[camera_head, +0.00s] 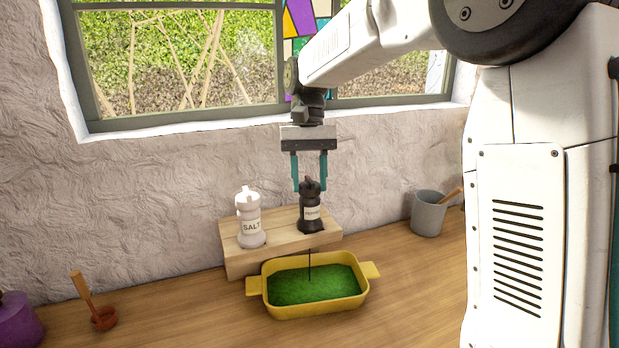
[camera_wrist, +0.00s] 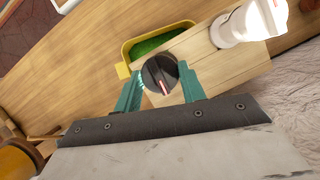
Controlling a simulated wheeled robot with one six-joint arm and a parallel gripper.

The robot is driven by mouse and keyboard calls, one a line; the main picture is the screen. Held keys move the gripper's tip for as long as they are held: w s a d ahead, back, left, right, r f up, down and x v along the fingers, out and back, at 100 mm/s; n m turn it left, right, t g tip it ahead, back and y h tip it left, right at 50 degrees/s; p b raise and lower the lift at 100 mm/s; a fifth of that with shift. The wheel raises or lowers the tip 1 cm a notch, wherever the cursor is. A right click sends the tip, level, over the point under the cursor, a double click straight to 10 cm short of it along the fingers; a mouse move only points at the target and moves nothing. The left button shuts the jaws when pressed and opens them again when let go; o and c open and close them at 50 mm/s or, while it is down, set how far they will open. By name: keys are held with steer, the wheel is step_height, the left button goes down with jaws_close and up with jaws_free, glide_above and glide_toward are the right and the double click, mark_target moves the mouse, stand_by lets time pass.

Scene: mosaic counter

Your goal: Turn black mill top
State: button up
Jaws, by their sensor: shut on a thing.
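The black mill (camera_head: 311,213) with a pale label stands upright on the right part of a wooden block. In the wrist view I look down on its round black top (camera_wrist: 160,74), which carries a ridge with a red and white mark. My gripper (camera_head: 310,186) points straight down over the mill. Its two teal fingers are on either side of the mill top, and in the wrist view the gripper (camera_wrist: 159,84) is shut on it. The mill's lower body is hidden in the wrist view.
A white salt mill (camera_head: 250,222) stands to the left on the same wooden block (camera_head: 240,264). A yellow dish (camera_head: 318,305) with green contents sits in front. A grey pot (camera_head: 428,214) stands right, a small reddish mortar (camera_head: 103,319) left. The wall is close behind.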

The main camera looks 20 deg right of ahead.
stand_by(0.3)
steer(key=o, duration=1)
steer(key=a+v, duration=0.1)
steer(key=v, duration=0.6)
steer(key=shift+d+r, duration=0.4)
steer(key=shift+d, duration=0.15)
steer(key=shift+w, duration=0.15)
